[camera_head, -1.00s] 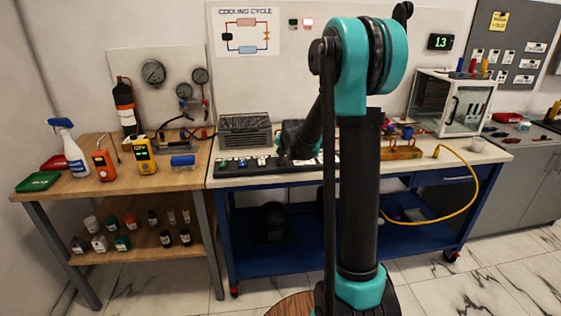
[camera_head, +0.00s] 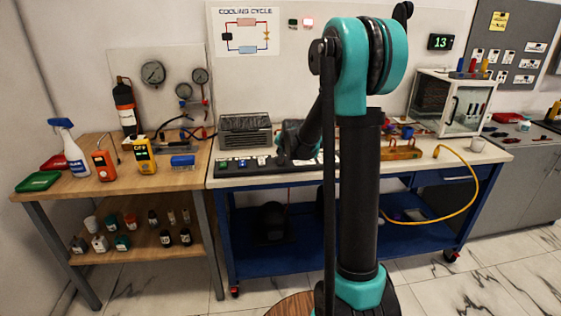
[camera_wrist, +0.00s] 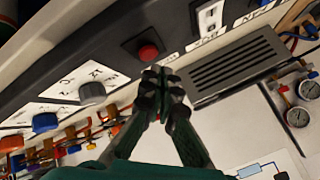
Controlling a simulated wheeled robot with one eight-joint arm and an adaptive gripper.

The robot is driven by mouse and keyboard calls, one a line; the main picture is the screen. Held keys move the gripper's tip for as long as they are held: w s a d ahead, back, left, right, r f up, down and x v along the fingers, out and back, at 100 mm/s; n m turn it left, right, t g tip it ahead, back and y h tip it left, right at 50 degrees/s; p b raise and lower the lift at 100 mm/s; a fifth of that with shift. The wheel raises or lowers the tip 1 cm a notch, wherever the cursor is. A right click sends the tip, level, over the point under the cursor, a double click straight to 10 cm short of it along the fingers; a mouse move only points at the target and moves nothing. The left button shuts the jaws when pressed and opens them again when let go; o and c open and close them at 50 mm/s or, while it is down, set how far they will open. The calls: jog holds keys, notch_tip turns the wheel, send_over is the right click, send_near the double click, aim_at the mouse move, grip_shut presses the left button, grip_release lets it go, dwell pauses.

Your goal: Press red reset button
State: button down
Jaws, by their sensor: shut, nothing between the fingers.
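The red button (camera_wrist: 148,51) is a round red cap on a dark square base. It sits on the dark control panel in the wrist view. My gripper (camera_wrist: 160,80) is shut and empty, with its fingertips close to the button in the picture. A small gap shows between the fingertips and the red cap, but the depth is hard to judge. In the head view, the control panel (camera_head: 235,166) runs along the front of the blue-framed bench, and my arm hides part of it. The red button cannot be made out there.
A grey knob (camera_wrist: 92,92) and a white switch (camera_wrist: 209,18) flank the button. A grey vented box (camera_head: 245,132) stands behind the panel. Pressure gauges (camera_head: 153,73) hang at the left. A yellow hose (camera_head: 462,170) loops off the bench's right side.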

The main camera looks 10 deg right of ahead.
jog(key=shift+f, duration=0.15)
jog(key=shift+f, duration=0.3)
jog(key=shift+f, duration=0.4)
dwell(0.7)
dwell(0.4)
jog(key=shift+r, duration=0.85)
jog(key=shift+r, duration=0.15)
jog(key=shift+r, duration=2.35)
jog(key=shift+s, duration=0.1)
